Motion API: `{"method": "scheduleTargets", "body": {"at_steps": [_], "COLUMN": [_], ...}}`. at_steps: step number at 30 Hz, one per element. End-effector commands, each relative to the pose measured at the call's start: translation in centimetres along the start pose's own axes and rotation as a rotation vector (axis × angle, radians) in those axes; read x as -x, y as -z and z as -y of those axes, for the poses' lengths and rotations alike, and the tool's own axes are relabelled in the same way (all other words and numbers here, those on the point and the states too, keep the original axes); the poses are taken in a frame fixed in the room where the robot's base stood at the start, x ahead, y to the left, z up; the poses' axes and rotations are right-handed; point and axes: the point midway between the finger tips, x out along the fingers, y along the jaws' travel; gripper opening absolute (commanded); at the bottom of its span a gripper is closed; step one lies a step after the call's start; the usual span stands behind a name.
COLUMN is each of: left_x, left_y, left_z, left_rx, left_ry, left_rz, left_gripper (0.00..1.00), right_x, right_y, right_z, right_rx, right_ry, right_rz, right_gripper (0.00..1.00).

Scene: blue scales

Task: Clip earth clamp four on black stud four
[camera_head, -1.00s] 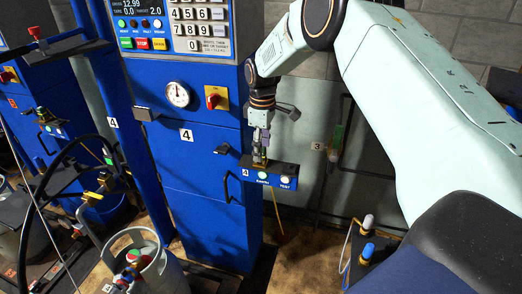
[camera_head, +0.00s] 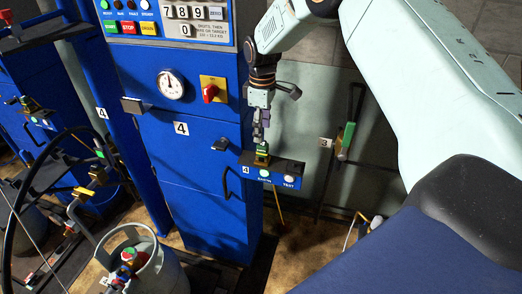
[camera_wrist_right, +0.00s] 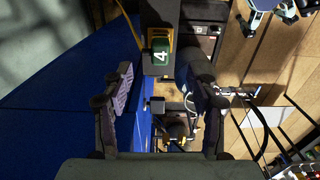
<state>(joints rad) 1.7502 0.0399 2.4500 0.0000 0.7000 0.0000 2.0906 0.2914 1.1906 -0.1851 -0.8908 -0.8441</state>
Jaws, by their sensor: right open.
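A green and yellow clamp (camera_head: 262,155) stands upright on the small blue box (camera_head: 272,175) labelled 4. In the right wrist view the clamp (camera_wrist_right: 160,50) shows a white 4 on its green face. My right gripper (camera_head: 261,130) hangs just above the clamp in the head view. In the right wrist view the right gripper (camera_wrist_right: 158,80) is open, its two fingers spread wide and empty, with the clamp ahead, beyond the fingertips. I cannot pick out a black stud for sure; the clamp's base is too small to tell. My left gripper is out of view.
The tall blue scale cabinet (camera_head: 190,185) stands left of the box, with a dial (camera_head: 171,85) and a red switch (camera_head: 211,92). A gas cylinder (camera_head: 150,265) stands at lower left. A green handle (camera_head: 346,137) is on the wall at the right.

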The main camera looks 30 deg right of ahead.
Motion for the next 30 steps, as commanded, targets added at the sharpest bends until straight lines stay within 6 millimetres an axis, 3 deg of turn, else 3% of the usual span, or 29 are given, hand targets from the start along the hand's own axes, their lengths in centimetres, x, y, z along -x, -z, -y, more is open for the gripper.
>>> {"method": "scheduleTargets", "body": {"at_steps": [11,24,30], "left_x": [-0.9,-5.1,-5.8], "left_y": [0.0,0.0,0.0], "left_z": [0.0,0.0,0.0], "left_rx": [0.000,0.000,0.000], "left_ry": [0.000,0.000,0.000], "left_rz": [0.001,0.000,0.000], "left_gripper": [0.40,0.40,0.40], "right_x": [-0.9,-5.7,-8.0], "right_y": [0.1,0.2,0.2], "right_z": [0.1,-0.3,-0.2], "right_rx": [0.000,0.000,0.000], "right_ry": [0.000,0.000,0.000], "right_rz": [0.000,-0.001,0.000], "right_gripper": [0.58,0.58,0.58]}}
